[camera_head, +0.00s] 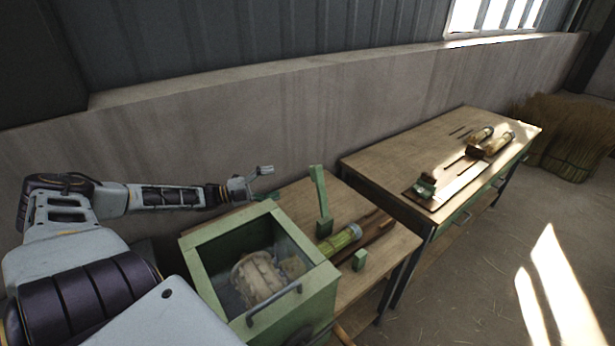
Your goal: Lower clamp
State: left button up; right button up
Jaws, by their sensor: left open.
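A green lever (319,190), which looks like the clamp's handle, stands nearly upright on a green base on the near wooden bench (394,247). A yellow-green bundle with a grey metal end (341,241) lies beside its base, and a small green block (360,260) stands in front. A green box-shaped machine (322,290) with a dark handle holds a pale, rough object inside. My left gripper (268,183) is open and empty, left of the lever and apart from it, behind the machine. My right gripper is out of view.
A second wooden bench (390,160) stands to the right with a green device (425,186) and bundles (490,143) on it. A concrete wall (260,120) runs behind. Straw (570,125) is piled at the far right. The floor at lower right is clear.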

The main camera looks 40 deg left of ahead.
aim_at(319, 191)
pick_arm(q)
jog(key=b+x, duration=0.3)
jog(key=x, duration=0.9)
jog(key=shift+w+d, duration=0.25)
jog(key=shift+w, duration=0.05)
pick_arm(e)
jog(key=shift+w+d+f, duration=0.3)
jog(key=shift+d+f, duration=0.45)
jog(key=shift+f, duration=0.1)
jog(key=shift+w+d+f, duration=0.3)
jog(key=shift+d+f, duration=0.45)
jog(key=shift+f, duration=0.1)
pick_arm(q)
jog(key=c, duration=1.5)
